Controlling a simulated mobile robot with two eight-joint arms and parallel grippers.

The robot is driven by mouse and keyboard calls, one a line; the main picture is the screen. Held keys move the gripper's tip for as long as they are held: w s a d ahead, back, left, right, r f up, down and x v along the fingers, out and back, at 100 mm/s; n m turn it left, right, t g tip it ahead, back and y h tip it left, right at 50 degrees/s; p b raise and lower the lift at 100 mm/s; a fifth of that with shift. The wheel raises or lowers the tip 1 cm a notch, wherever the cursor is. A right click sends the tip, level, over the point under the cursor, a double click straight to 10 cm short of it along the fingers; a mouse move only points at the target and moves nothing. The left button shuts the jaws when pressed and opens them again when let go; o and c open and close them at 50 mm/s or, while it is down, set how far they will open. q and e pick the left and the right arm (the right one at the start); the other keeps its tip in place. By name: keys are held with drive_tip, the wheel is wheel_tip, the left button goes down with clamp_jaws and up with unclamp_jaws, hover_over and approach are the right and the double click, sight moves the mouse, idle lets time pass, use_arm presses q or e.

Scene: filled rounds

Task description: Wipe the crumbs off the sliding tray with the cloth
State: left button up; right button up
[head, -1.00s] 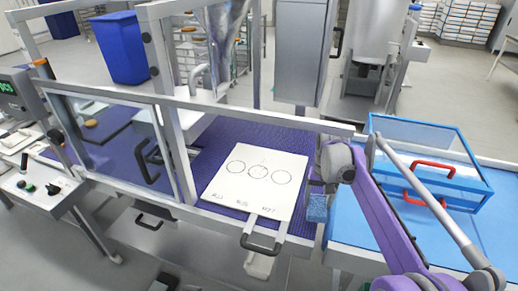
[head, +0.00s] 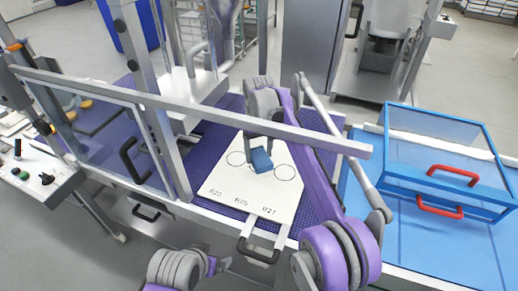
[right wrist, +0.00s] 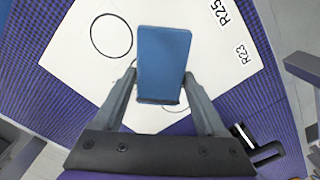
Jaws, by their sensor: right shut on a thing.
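The sliding tray (head: 225,187) is a white plate with printed circles, labels and a dark front handle (head: 258,251). It lies on a purple surface. The cloth is a small blue pad (head: 261,160) over the tray's middle circle. My right gripper (head: 258,146) is shut on the cloth; in the right wrist view the cloth (right wrist: 163,62) sits between the two fingers above the tray (right wrist: 85,72). I cannot tell whether the cloth touches the tray. I can make out no crumbs. Part of my left arm shows at the bottom, but its gripper does not.
A clear panel (head: 95,135) stands to the left. A blue-edged clear box (head: 440,150) with red handles stands at the right on a blue surface (head: 425,245).

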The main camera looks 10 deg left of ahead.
drive_tip(key=shift+s+a, duration=0.1)
drive_tip(key=shift+a, duration=0.05)
drive_tip(key=f, duration=0.1)
drive_tip(key=f+b, duration=0.2)
drive_tip(key=shift+s+a+f, duration=0.15)
drive_tip(key=shift+s+f, duration=0.1)
drive_tip(key=shift+f, duration=0.15)
use_arm(q)
drive_tip(key=shift+s+d+f+b, duration=0.15)
drive_tip(key=shift+s+f, duration=0.15)
drive_tip(key=shift+f, duration=0.3)
drive_tip(key=shift+s+d+f+b, duration=0.1)
drive_tip(key=shift+s+f, duration=0.2)
drive_tip(key=shift+f, duration=0.25)
drive_tip(key=shift+s+d+f+b, duration=0.15)
drive_tip(key=shift+s+f, duration=0.15)
drive_tip(key=shift+f, duration=0.3)
use_arm(e)
drive_tip(key=shift+w+f, duration=0.1)
drive_tip(key=shift+f, duration=0.5)
use_arm(q)
drive_tip(key=shift+w, duration=0.1)
drive_tip(key=shift+s+f+b, duration=0.2)
drive_tip(key=shift+f+b, duration=0.2)
drive_tip(key=shift+f, duration=0.1)
use_arm(e)
drive_tip(key=shift+f, duration=1.1)
